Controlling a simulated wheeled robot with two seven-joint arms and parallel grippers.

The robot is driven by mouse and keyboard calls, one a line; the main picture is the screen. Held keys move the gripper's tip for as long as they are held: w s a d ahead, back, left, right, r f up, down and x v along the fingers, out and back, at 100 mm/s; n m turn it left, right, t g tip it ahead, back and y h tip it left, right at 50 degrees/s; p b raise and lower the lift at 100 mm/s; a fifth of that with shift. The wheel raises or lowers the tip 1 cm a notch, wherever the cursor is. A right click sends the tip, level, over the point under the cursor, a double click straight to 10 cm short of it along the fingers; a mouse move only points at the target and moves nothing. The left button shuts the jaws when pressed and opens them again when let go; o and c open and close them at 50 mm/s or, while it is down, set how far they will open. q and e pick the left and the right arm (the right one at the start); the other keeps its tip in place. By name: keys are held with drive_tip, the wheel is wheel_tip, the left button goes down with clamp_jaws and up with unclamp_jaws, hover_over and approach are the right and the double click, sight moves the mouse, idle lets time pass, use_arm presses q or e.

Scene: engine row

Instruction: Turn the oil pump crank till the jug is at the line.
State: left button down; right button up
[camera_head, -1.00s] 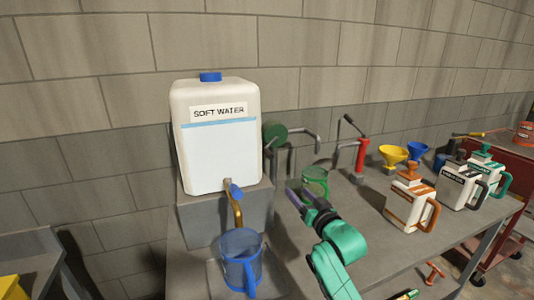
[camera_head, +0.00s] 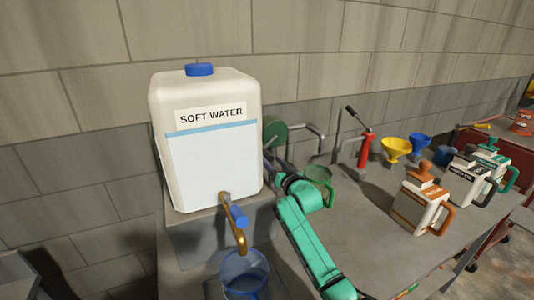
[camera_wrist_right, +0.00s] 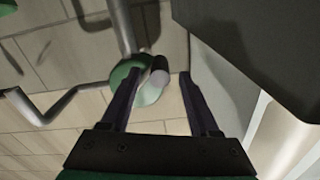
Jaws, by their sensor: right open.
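The oil pump (camera_head: 274,135) has a green round body and a grey bent spout pipe, behind and to the right of the white tank. In the right wrist view, its green disc (camera_wrist_right: 147,92) shows with a grey crank knob (camera_wrist_right: 160,74) standing out toward me. My right gripper (camera_head: 272,162) is open near the pump. Its fingers (camera_wrist_right: 160,80) appear on either side of the knob; contact cannot be told. The clear green jug (camera_head: 320,181) stands on the bench, partly behind my right arm. Its line and oil level cannot be made out. My left gripper is out of view.
A white "SOFT WATER" tank (camera_head: 205,160) with a brass tap (camera_head: 234,222) stands close left of my right gripper. A blue jug (camera_head: 244,275) is below the tap. A red hand pump (camera_head: 366,150), funnels (camera_head: 396,149) and several canisters (camera_head: 421,205) stand to the right.

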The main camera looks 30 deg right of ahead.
sight(267, 156)
drive_tip(key=w, duration=0.3)
drive_tip(key=shift+w+d+r, duration=0.1)
drive_tip(key=shift+w, duration=0.55)
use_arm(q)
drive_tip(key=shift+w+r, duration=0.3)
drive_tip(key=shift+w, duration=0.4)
use_arm(e)
clamp_jaws()
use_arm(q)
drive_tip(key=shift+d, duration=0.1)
